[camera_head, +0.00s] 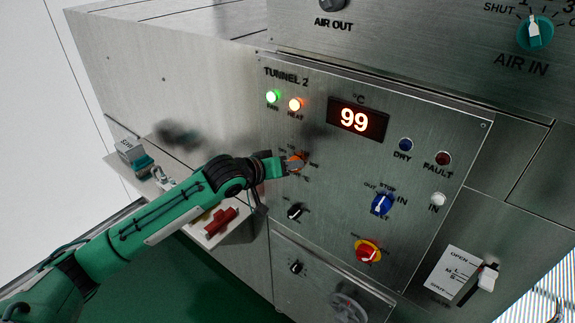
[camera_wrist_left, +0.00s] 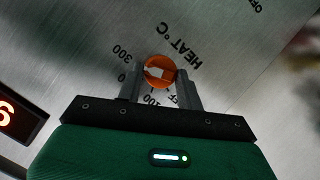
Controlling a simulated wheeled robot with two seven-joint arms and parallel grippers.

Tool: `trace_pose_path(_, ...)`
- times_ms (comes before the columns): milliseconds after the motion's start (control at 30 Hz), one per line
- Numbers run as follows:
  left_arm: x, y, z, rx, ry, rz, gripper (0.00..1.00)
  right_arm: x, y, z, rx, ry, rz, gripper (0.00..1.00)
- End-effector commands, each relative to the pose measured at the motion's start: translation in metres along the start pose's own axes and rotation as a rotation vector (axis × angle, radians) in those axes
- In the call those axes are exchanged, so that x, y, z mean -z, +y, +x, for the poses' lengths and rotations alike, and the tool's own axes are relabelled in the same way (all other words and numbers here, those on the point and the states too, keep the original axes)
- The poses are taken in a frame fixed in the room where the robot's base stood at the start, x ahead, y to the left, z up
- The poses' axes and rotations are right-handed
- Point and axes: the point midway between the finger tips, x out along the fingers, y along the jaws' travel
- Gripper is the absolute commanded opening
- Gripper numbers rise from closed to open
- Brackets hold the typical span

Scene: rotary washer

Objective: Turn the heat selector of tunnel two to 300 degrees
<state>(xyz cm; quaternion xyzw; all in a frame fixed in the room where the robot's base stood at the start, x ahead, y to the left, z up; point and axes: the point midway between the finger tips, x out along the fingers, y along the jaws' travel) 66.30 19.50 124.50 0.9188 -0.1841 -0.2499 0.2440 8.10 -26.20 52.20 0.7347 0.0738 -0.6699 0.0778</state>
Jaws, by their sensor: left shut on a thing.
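The Tunnel 2 panel (camera_head: 330,190) has its heat selector (camera_head: 297,161), an orange knob, below the lamps. My left gripper (camera_head: 287,165) reaches it from the left and covers part of its dial. In the left wrist view the heat selector (camera_wrist_left: 160,70) sits between the two fingers of my left gripper (camera_wrist_left: 161,88), which is shut on it. Dial marks 300, 100 and part of OFF show; another is partly hidden. The knob's white mark lies toward the left, but I cannot tell its exact setting. My right gripper is out of view.
The red display (camera_head: 356,119) reads 99. A shelf with a red item (camera_head: 213,222) lies below my left arm.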

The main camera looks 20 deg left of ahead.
Motion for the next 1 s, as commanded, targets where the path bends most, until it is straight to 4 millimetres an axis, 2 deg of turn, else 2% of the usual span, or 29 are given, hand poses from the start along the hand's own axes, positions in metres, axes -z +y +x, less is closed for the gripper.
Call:
trace_pose_path(167, -0.004, -0.002, 0.001, 0.003, -0.007, -0.001, 0.14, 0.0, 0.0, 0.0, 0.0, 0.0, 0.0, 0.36)
trace_pose_path(200, -0.004, -0.002, 0.001, 0.003, -0.007, -0.001, 0.44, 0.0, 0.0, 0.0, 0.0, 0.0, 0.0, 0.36)
trace_pose_path(267, -0.003, -0.002, 0.001, 0.003, -0.006, -0.001, 0.56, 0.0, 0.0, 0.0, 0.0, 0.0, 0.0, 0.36)
trace_pose_path(300, -0.003, -0.001, 0.001, 0.002, -0.005, -0.001, 0.58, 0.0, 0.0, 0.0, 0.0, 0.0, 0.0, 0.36)
trace_pose_path(667, -0.002, -0.002, -0.005, 0.001, -0.002, -0.001, 0.58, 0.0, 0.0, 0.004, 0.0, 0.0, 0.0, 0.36)
trace_pose_path(767, -0.003, -0.003, -0.017, 0.0, -0.002, -0.001, 0.58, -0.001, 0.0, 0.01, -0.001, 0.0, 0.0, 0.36)
trace_pose_path(1000, -0.004, -0.004, -0.066, 0.003, -0.002, 0.002, 0.58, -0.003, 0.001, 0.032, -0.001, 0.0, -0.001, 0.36)
